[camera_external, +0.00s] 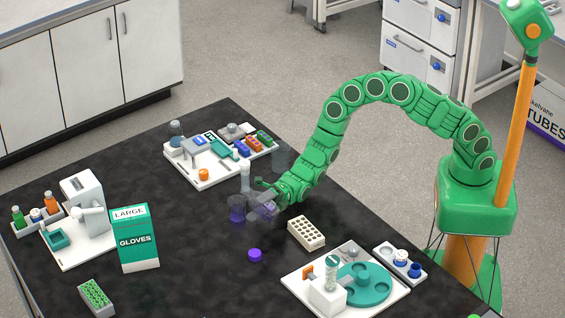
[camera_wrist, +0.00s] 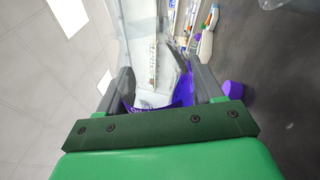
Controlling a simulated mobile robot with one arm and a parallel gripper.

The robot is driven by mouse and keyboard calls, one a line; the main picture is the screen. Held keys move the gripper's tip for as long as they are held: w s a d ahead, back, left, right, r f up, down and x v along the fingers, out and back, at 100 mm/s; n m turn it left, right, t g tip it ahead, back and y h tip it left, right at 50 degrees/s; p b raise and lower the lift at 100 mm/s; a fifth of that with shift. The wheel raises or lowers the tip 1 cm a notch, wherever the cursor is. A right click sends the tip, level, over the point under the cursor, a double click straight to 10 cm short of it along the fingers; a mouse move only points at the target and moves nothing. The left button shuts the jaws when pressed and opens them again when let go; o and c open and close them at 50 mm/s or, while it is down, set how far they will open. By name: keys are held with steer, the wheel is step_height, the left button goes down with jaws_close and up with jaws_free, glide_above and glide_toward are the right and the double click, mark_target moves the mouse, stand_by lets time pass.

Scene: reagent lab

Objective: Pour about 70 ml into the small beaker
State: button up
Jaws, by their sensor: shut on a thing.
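My gripper (camera_external: 264,200) is shut on a clear glass vessel with purple liquid (camera_external: 268,209), held tilted above the black table. In the wrist view, the vessel's clear wall and purple liquid (camera_wrist: 184,92) show between the two grey fingers of my gripper (camera_wrist: 165,82). A small clear beaker (camera_external: 237,209) stands on the table just left of the held vessel and looks purple inside. The held vessel's mouth is close to this beaker. Whether they touch, and whether liquid is flowing, I cannot tell. The level marks are too small to read.
A purple cap (camera_external: 255,255) lies in front, also in the wrist view (camera_wrist: 233,89). A tall clear cylinder (camera_external: 245,177) stands behind the beaker, and a clear glass (camera_external: 280,159) farther back. A cream rack (camera_external: 306,233) is to the right. A glove box (camera_external: 135,238) stands left.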

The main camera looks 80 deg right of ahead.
steer(key=shift+w+d+r+n+g, duration=0.1)
steer(key=shift+n+g, duration=0.05)
steer(key=shift+n, duration=0.5)
steer(key=shift+w+n+g, duration=0.1)
steer(key=shift+n+g, duration=0.05)
steer(key=shift+n, duration=0.5)
steer(key=shift+s, duration=0.1)
stand_by(0.9)
